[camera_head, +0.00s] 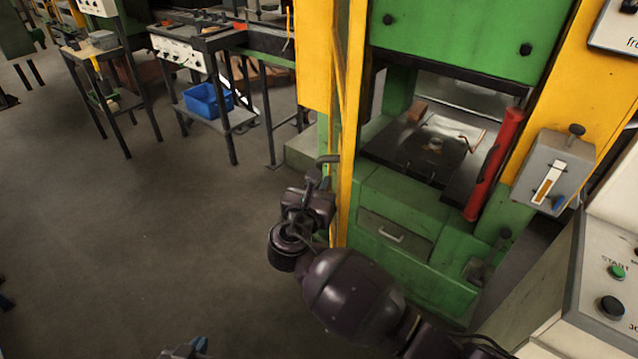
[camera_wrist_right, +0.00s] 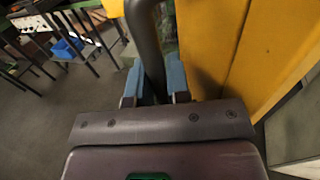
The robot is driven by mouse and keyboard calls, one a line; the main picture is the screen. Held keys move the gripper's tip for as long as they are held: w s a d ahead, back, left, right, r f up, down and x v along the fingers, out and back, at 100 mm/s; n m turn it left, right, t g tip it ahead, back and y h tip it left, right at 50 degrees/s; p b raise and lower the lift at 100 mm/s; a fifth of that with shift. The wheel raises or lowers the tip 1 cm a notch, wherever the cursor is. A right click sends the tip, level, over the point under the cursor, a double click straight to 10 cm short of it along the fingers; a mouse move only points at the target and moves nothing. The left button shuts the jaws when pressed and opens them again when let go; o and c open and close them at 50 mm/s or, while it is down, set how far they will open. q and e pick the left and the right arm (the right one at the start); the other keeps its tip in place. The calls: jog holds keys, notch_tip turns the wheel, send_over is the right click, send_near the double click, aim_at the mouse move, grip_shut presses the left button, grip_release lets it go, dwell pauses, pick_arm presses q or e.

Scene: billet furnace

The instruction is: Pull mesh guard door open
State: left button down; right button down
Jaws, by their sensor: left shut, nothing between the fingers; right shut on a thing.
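The mesh guard door (camera_head: 347,130) has a yellow frame and appears as a narrow, nearly edge-on strip left of the green press opening. Its grey bar handle (camera_head: 328,159) sticks out on the left side. My right gripper (camera_head: 316,178) is shut on this handle. In the right wrist view the handle (camera_wrist_right: 150,45) runs between the blue finger pads of the right gripper (camera_wrist_right: 154,85), beside the yellow door panel (camera_wrist_right: 212,40). My left gripper (camera_head: 188,348) is shut and empty at the bottom edge, mostly cut off.
The press chamber (camera_head: 425,145) is visible right of the door, with a red cylinder (camera_head: 495,165) at its side. A control panel (camera_head: 610,290) stands at the lower right. Work tables and a blue bin (camera_head: 208,101) are at the back left. The floor (camera_head: 150,220) on the left is clear.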

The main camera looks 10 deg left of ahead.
jog(key=shift+a, duration=0.15)
dwell(0.3)
jog(key=c, duration=1.1)
grip_release()
jog(key=shift+s, duration=0.15)
jog(key=v, duration=1)
jog(key=shift+s+b, duration=0.3)
jog(key=shift+b, duration=0.1)
